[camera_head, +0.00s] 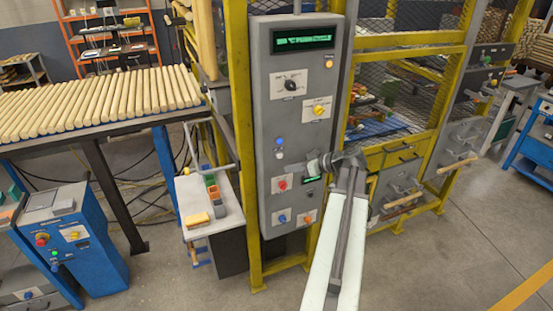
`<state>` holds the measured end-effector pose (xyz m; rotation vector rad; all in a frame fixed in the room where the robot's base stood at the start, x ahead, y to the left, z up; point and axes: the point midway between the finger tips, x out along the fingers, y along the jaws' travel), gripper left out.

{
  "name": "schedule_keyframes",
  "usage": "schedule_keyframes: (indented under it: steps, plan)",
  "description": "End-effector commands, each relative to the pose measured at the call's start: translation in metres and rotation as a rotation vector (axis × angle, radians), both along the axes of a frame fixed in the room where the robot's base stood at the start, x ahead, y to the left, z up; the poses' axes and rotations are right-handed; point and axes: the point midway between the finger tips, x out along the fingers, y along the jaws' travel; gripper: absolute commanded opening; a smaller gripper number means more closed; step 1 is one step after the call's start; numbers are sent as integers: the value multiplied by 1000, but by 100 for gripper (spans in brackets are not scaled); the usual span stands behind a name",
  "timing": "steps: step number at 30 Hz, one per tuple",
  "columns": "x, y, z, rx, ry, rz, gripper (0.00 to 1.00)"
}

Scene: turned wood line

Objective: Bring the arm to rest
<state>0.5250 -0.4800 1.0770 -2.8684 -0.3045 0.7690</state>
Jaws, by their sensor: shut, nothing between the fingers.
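My arm reaches up from the bottom of the head view toward the grey control panel (292,110).
A yellow mesh cage (410,40) stands behind and right of the panel. A small table (210,225) with coloured bins is left of it. A rack of wooden rods (90,100) and a blue machine (75,245) are farther left. Floor is clear at lower right.

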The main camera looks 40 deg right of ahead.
Motion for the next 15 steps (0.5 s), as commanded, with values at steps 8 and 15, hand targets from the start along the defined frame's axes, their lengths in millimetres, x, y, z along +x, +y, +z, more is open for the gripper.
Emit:
schedule_keyframes:
  steps: [8, 15]
  plan:
    - [0, 0, 0, 0, 0, 0, 0]
    - [49, 53, 0, 0, -1, 106, 0]
